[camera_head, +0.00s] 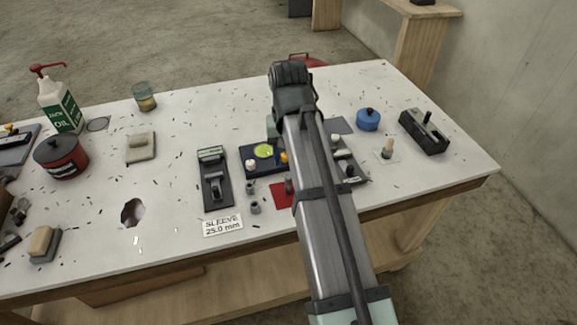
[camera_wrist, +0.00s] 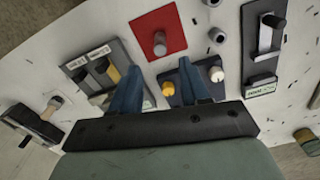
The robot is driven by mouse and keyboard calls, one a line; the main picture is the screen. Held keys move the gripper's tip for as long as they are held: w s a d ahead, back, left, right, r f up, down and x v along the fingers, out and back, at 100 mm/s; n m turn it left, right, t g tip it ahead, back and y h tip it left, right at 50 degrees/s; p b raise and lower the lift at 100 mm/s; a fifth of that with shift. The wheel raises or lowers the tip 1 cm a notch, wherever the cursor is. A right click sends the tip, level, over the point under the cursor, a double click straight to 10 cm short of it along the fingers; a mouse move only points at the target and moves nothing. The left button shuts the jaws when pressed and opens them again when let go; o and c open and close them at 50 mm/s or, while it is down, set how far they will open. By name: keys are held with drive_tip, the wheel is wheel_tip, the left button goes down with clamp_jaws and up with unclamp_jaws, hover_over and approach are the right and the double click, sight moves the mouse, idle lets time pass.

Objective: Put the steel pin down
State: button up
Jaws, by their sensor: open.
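A grey metal cylinder that looks like the steel pin (camera_wrist: 159,43) stands upright on a red square mat (camera_wrist: 172,22). In the head view the pin (camera_head: 289,186) is beside my arm, on the red mat (camera_head: 280,200). My gripper (camera_wrist: 160,66) is open, its two blue fingers apart with nothing seen between them. In the wrist view the pin shows just beyond the fingertips, apart from them. In the head view my arm hides the gripper's fingers.
A dark tray (camera_wrist: 180,74) with yellow and white knobs lies by one finger; a labelled grey rack (camera_wrist: 90,52) lies by the other. Small grey sleeves (camera_head: 254,206) stand near the mat. A dark gauge block (camera_head: 214,182) lies left. The table has a hole (camera_head: 132,212) further left.

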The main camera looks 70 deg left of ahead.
drive_tip(key=shift+r, duration=2.55)
